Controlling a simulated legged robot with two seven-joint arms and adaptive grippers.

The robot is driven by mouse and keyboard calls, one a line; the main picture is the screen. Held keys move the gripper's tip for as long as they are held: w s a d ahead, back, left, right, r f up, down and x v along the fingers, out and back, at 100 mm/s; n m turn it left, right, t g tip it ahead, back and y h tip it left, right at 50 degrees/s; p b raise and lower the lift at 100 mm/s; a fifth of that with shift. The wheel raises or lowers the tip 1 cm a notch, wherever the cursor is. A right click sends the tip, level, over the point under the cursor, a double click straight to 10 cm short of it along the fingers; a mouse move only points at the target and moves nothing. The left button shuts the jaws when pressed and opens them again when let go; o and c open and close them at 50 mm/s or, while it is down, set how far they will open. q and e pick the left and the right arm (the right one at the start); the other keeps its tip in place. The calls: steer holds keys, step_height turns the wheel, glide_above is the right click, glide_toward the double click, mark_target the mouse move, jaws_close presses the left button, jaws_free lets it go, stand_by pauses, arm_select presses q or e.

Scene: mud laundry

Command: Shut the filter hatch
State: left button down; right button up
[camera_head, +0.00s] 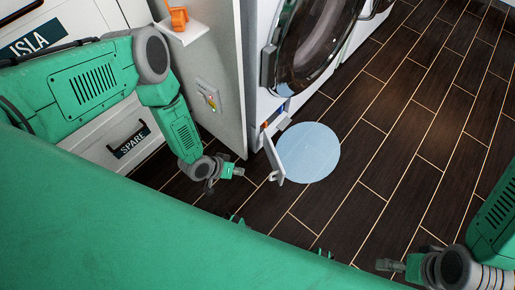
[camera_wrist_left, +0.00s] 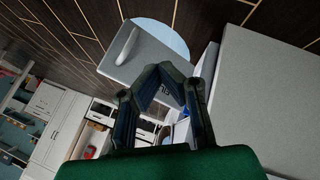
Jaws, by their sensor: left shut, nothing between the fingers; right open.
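The filter hatch (camera_head: 274,158) is a small white flap at the low front corner of the white washing machine (camera_head: 268,98). It stands open, swung out over the floor. In the left wrist view the hatch (camera_wrist_left: 143,58) shows as a pale panel with a raised curved handle, beyond the fingertips. My left gripper (camera_head: 236,171) is shut and empty, to the left of the hatch and apart from it in the head view. It also shows in the left wrist view (camera_wrist_left: 163,76). My right gripper (camera_head: 384,265) is open, low at the right, far from the hatch.
A pale blue round patch (camera_head: 312,152) lies on the dark plank floor beside the hatch. A grey upright panel (camera_head: 215,65) stands between my left arm and the machine. The round door (camera_head: 312,45) of the machine is above. The floor at the right is clear.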

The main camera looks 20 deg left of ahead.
arm_select(q)
steer(key=w+d+f+b, duration=0.4)
steer(key=d+f+b, duration=0.1)
steer(key=d+f, duration=0.2)
steer(key=shift+d+f, duration=0.3)
steer(key=shift+d, duration=0.25)
arm_select(e)
step_height(320, 180, down, 6)
steer(key=d, duration=0.1)
